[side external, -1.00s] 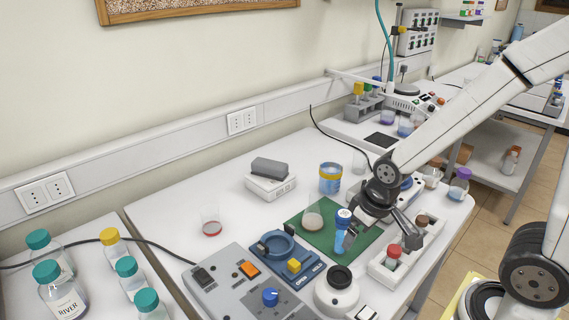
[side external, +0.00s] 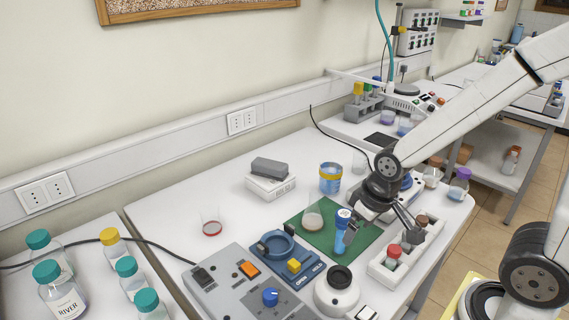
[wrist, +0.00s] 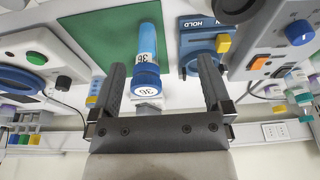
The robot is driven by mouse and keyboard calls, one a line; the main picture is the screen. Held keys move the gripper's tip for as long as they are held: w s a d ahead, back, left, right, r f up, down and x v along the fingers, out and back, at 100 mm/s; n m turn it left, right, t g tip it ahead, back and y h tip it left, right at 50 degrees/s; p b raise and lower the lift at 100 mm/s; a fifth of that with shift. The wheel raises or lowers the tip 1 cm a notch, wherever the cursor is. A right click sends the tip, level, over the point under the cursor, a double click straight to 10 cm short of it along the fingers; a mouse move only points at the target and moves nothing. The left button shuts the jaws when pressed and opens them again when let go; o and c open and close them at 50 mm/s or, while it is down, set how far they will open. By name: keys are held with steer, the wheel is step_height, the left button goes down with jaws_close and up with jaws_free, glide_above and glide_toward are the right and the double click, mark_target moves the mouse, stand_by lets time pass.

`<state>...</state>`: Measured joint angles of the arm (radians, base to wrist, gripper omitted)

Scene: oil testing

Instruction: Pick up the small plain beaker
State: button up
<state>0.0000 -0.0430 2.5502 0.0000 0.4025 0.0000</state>
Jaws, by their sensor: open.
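A second clear beaker (side external: 312,220) with pale contents stands on the green mat. A third clear vessel (side external: 360,163) stands farther back, partly hidden. I cannot tell which is the small plain beaker. My gripper (side external: 379,228) is open over the right part of the mat, away from these beakers. In the wrist view, my gripper (wrist: 162,82) has its fingers spread, with a blue-capped vial (wrist: 147,80) appearing between them; contact cannot be told.
The blue-capped vial (side external: 342,238) stands near the mat's right side. A white rack (side external: 380,275) with capped bottles is close to my gripper on the right. A blue device (side external: 300,268) and a grey box (side external: 220,285) are at the front.

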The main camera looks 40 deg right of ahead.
steer(key=w+d+r+n+t+h, duration=0.1)
steer(key=w+d+n+h, duration=0.4)
steer(key=d+n, duration=0.4)
steer(key=w+d+r+n+t+h, duration=0.1)
steer(key=w+d+n+t+h, duration=0.15)
steer(key=w+d+n, duration=0.65)
steer(key=w+d+r+n+t+h, duration=0.15)
steer(key=w+d+n+h, duration=0.3)
steer(key=d, duration=0.75)
steer(key=n, duration=0.2)
glide_toward(361, 156)
steer(key=shift+w+d+r+g, duration=0.1)
steer(key=shift+d+r+g, duration=0.1)
steer(key=shift+r+g, duration=0.1)
steer(key=shift+w+d+f+y, duration=0.15)
steer(key=shift+w+d+f, duration=0.1)
steer(key=shift+d, duration=0.2)
steer(key=shift+w+d+f+y, duration=0.2)
steer(key=shift+w+d, duration=0.1)
steer(key=shift+d, duration=0.15)
steer(key=shift+x, duration=2.55)
steer(key=shift+w, duration=0.15)
